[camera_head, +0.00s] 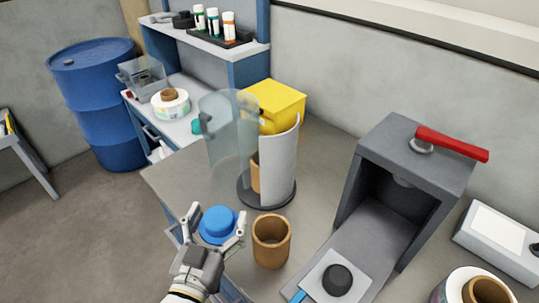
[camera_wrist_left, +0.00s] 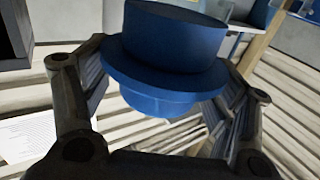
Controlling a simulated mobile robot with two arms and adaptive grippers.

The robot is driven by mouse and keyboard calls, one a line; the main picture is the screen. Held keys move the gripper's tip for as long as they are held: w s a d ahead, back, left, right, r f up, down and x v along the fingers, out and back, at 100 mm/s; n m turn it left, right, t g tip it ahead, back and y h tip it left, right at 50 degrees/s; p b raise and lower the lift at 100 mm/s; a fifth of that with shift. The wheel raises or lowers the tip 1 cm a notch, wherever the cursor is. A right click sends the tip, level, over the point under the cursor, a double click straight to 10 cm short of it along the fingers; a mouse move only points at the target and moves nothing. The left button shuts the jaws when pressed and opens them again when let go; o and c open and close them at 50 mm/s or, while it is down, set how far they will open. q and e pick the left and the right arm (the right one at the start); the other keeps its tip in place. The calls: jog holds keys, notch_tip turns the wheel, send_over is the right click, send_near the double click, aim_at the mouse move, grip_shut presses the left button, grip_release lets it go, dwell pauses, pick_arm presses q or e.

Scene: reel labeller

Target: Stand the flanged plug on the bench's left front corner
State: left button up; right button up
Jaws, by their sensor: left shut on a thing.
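The flanged plug (camera_head: 218,224) is blue, with a round top and a wider flange. My left gripper (camera_head: 219,229) is shut on it, one finger on each side. In the left wrist view the plug (camera_wrist_left: 168,55) sits between the fingers (camera_wrist_left: 160,110), flange roughly level and a narrower part below it. In the head view it shows over the front edge of the grey bench (camera_head: 178,172); its exact height is unclear. The bench's left front corner (camera_head: 150,172) is bare, up and left of the plug. My right gripper is not in view.
A brown tube (camera_head: 271,242) stands just right of the plug. Behind are a clear curved guard (camera_head: 228,140), a grey half-cylinder (camera_head: 281,170) and a yellow box (camera_head: 275,100). A grey press with a red lever (camera_head: 450,144) stands right. A blue barrel (camera_head: 98,100) is on the floor.

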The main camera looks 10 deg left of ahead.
pick_arm(q)
jog(key=shift+o, duration=0.2)
jog(key=w+d+r, duration=0.1)
jog(key=w, duration=0.6)
jog(key=shift+d+r+m+h, duration=0.2)
jog(key=shift+d+m+h, duration=0.1)
jog(key=w+d+r, duration=0.1)
jog(key=w+r, duration=0.6)
jog(key=w, duration=0.2)
jog(key=w+d+r+h, duration=0.1)
jog(key=w+d+r, duration=0.1)
jog(key=w+r, duration=0.5)
jog(key=w, duration=0.2)
jog(key=shift+w+r+m+h, duration=0.15)
jog(key=shift+w+m+h, duration=0.15)
jog(key=shift+w+m, duration=0.1)
notch_tip(320, 180, down, 13)
jog(key=shift+f+p, duration=0.2)
jog(key=shift+p, duration=0.55)
jog(key=shift+c, duration=0.2)
notch_tip(320, 180, down, 4)
jog(key=shift+f+p, duration=0.1)
jog(key=shift+p, duration=0.4)
jog(key=shift+f, duration=0.1)
